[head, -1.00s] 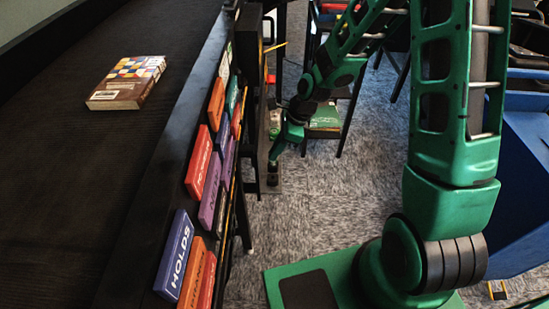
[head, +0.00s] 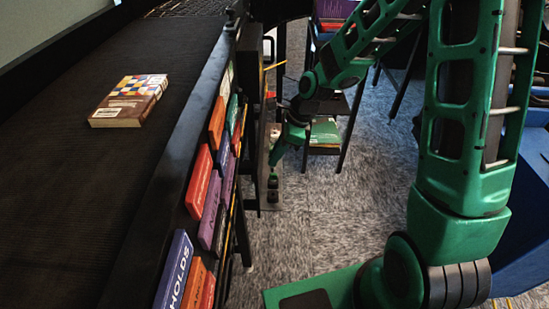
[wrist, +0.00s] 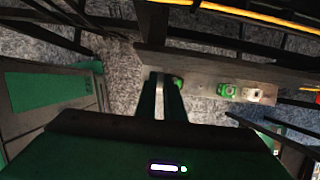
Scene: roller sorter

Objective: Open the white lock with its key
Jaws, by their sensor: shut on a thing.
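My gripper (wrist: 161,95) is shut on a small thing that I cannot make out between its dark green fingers. In the head view my gripper (head: 274,156) hangs low beside the black frame, above a narrow ledge. A white lock (wrist: 252,94) sits on the grey ledge (wrist: 205,68) in the wrist view, right of my fingertips. A green lock-like piece (wrist: 227,90) sits between it and my fingers. Another small green piece (wrist: 178,82) shows right at the fingertips, partly hidden. No key can be told apart clearly.
A dark conveyor belt (head: 75,190) carries a book (head: 130,101) at the left. Coloured label blocks (head: 202,180) line its side. A black stand with a green book (head: 325,131) is beyond my gripper. A blue bin (head: 535,150) is at the right. Carpet between is clear.

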